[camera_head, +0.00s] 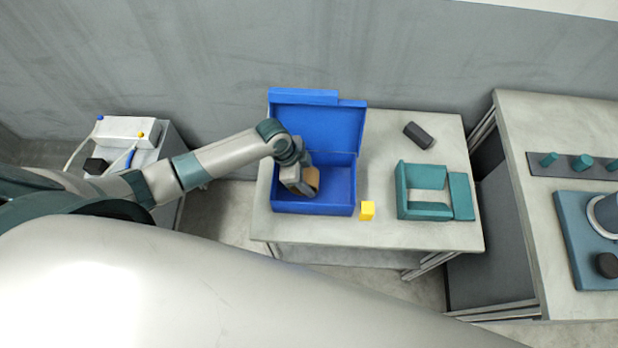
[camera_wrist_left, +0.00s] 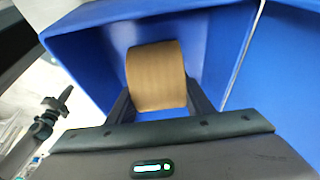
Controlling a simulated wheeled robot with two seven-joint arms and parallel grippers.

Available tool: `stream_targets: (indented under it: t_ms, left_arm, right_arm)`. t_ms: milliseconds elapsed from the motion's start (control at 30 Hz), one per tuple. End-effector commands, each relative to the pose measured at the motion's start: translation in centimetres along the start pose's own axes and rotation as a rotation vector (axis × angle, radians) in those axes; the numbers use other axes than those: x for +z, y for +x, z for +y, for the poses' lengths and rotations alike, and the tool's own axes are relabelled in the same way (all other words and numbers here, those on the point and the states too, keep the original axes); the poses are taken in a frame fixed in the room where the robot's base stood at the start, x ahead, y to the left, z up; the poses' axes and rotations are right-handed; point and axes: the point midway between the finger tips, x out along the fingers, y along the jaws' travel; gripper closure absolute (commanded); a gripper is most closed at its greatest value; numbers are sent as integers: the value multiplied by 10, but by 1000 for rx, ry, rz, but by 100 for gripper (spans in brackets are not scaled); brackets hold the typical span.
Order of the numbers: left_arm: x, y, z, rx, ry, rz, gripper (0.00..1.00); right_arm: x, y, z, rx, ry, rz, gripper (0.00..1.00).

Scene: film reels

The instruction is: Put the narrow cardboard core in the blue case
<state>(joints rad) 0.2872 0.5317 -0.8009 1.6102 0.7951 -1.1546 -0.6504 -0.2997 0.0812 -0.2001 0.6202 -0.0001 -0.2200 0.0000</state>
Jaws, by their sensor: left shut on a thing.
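The blue case (camera_head: 335,184) stands open on the middle table with its lid tilted up at the back. The cardboard core (camera_wrist_left: 156,76) is a brown cylinder between the two fingers of my left gripper (camera_wrist_left: 162,98). In the head view the core (camera_head: 312,178) shows at the fingertips of my left gripper (camera_head: 303,186), inside the outline of the blue case's left half. In the left wrist view the blue walls of the case (camera_wrist_left: 88,52) surround the core. I cannot tell whether the core touches the case floor. My right gripper is not in view.
A yellow block (camera_head: 367,210) sits just right of the case. Another table (camera_head: 540,130) with teal pegs stands at the right edge. A white machine (camera_head: 127,131) is at left.

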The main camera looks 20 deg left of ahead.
Motion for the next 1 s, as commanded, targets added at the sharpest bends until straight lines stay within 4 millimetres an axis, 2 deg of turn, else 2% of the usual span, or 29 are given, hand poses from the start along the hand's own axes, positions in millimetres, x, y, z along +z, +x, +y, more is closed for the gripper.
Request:
stream_targets:
  t_ms: [467,500,567,1000]
  left_arm:
    - [3,8,0,0,1,0,75]
    - [3,8,0,0,1,0,51]
    - [3,7,0,0,1,0,37]
    - [1,3,0,-1,1,1,35]
  right_arm:
    - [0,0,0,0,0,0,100]
    - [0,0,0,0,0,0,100]
    - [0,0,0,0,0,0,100]
    - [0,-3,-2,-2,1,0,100]
